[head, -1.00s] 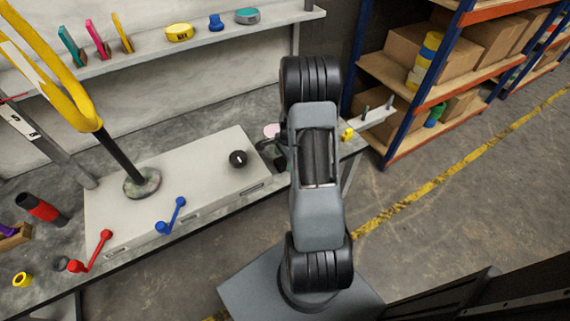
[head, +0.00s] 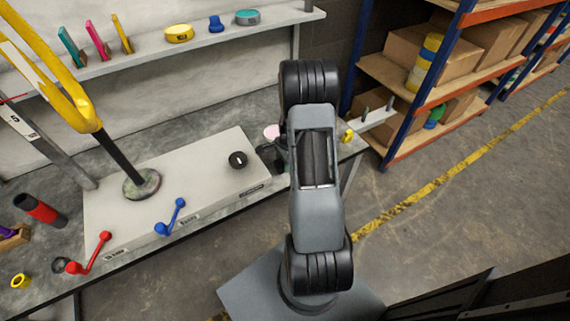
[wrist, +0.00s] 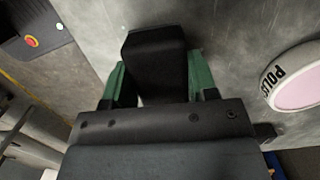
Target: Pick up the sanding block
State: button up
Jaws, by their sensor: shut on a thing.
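The sanding block (wrist: 157,50) is a black block with rounded edges in the wrist view. It sits between the green-padded fingers of my gripper (wrist: 158,78), which are shut on its two sides. Grey bench surface shows around it; I cannot tell whether its underside touches the bench. In the head view my arm hides most of the gripper, and only a dark part shows left of the arm, by the right end of the pale control box (head: 215,165).
A pink disc with a white, lettered rim (wrist: 296,78) lies right of the gripper. A black knob (head: 238,160), a blue lever (head: 171,217) and a red lever (head: 90,254) are on the box. A shelf with colored items (head: 150,55) runs behind; orange-blue racks (head: 430,100) stand right.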

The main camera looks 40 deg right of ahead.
jog(key=shift+c, duration=0.3)
jog(key=shift+r, duration=0.5)
notch_tip(320, 180, up, 2)
jog(key=shift+r+p, duration=0.2)
jog(key=shift+p, duration=0.3)
jog(key=s+a+r+p, duration=0.2)
jog(key=s+a+r, duration=0.7)
jog(key=s, duration=0.1)
jog(key=shift+a+r+p, duration=0.35)
jog(key=shift+s, duration=0.1)
